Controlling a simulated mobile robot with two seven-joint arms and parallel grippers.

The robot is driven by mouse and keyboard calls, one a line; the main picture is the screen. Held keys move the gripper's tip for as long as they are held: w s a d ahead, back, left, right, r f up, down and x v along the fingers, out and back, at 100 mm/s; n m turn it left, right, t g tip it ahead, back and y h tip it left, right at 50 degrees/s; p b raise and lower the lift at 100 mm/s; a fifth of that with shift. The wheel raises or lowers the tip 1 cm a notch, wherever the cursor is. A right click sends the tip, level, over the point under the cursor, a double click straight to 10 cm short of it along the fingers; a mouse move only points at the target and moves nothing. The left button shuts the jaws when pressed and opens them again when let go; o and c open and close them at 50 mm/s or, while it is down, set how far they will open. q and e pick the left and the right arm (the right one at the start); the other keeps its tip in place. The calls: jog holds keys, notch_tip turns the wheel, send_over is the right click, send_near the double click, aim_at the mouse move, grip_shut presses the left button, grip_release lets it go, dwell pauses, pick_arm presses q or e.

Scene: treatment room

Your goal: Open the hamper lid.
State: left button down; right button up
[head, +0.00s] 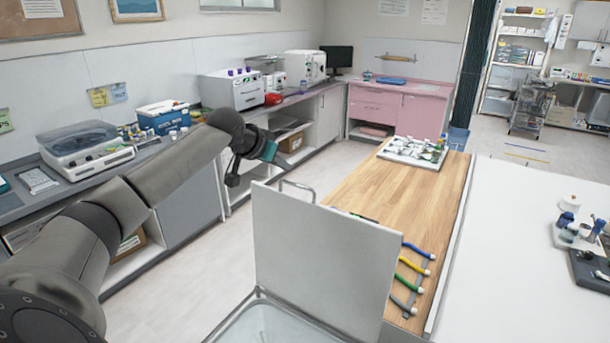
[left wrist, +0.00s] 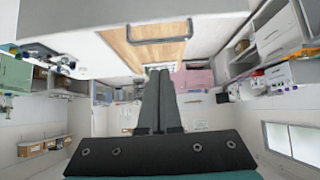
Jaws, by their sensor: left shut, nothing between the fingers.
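The hamper (head: 262,294) is at the bottom centre of the head view, its pale interior partly visible. Its white lid (head: 325,250) stands raised, close to upright, with a grey metal bar handle (head: 297,186) at its top left. In the left wrist view the lid (left wrist: 75,30) fills the upper left and the handle (left wrist: 150,38) shows near the top. My left gripper (head: 275,152) is shut and empty, apart from the lid, above and slightly left of the handle. Its closed fingers (left wrist: 158,72) point toward the handle side in the wrist view. My right gripper is not in view.
A wooden-topped table (head: 380,185) behind the lid holds coloured tubes and a white tray (head: 405,155). A white surface (head: 510,250) lies right. A counter (head: 190,140) with lab devices runs along the left wall. Floor between is clear.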

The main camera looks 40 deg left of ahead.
pick_arm(q)
jog(key=p, duration=0.1)
send_over(296, 197)
jog(key=f, duration=0.4)
jog(key=shift+s+d+f, duration=0.15)
jog(key=shift+s, duration=0.1)
notch_tip(296, 197, down, 2)
jog(key=shift+w+f+p, duration=0.1)
jog(key=shift+f+p, duration=0.05)
jog(key=shift+p, duration=0.65)
jog(key=shift+s+f+p, duration=0.2)
jog(key=shift+s+p, duration=0.05)
jog(key=shift+s, duration=0.3)
jog(key=shift+s+f+p, duration=0.15)
jog(key=shift+s+p, duration=0.1)
jog(key=shift+s, duration=0.25)
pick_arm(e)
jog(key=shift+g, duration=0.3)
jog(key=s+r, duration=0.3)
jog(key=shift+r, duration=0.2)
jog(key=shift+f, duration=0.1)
